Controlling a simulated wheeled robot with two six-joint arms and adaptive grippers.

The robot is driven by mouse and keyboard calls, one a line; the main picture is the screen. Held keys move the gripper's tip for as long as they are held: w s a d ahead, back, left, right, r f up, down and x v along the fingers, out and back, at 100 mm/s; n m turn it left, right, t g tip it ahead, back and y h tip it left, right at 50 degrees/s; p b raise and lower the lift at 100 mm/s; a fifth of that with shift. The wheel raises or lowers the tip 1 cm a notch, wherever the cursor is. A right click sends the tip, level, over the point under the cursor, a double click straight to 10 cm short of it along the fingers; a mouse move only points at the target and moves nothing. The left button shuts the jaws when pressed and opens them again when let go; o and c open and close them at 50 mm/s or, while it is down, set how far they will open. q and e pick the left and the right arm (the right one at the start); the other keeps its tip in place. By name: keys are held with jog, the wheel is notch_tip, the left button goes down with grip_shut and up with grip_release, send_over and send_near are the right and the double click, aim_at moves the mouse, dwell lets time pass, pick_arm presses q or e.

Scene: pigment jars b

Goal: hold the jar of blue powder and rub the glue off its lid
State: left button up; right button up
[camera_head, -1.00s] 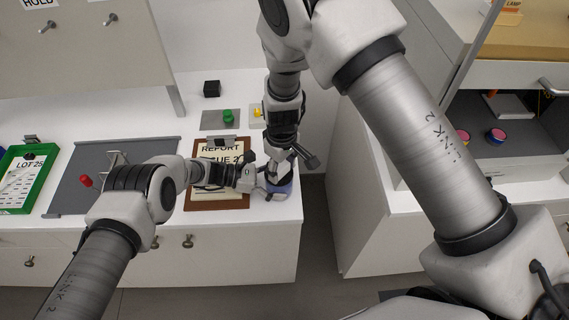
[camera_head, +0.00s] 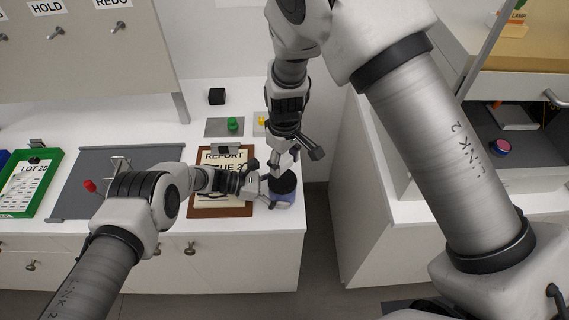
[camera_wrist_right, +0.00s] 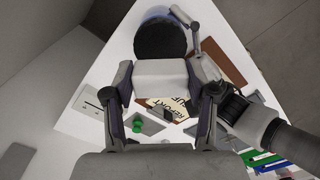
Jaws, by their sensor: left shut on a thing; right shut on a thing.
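The jar of blue powder (camera_head: 284,199) stands at the front right corner of the white counter, upright, with a round black lid (camera_head: 284,182). The lid also shows at the top of the right wrist view (camera_wrist_right: 160,38). My left gripper (camera_head: 268,190) is shut on the jar from its left side. My right gripper (camera_head: 281,160) points down just behind the lid. It is shut on a pale block (camera_wrist_right: 160,80), which sits between its fingers close to the lid; I cannot tell if they touch. I cannot make out glue on the lid.
A brown clipboard (camera_head: 205,211) marked REPORT lies left of the jar. A green tray (camera_head: 36,196) is far left. The counter's right edge is close to the jar.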

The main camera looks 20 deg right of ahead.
pick_arm(q)
jog(key=shift+f, duration=0.1)
jog(key=o, duration=1.4)
jog(key=shift+c, duration=0.2)
jog(key=v, duration=1.2)
jog(key=shift+a, duration=0.1)
jog(key=shift+f, duration=0.1)
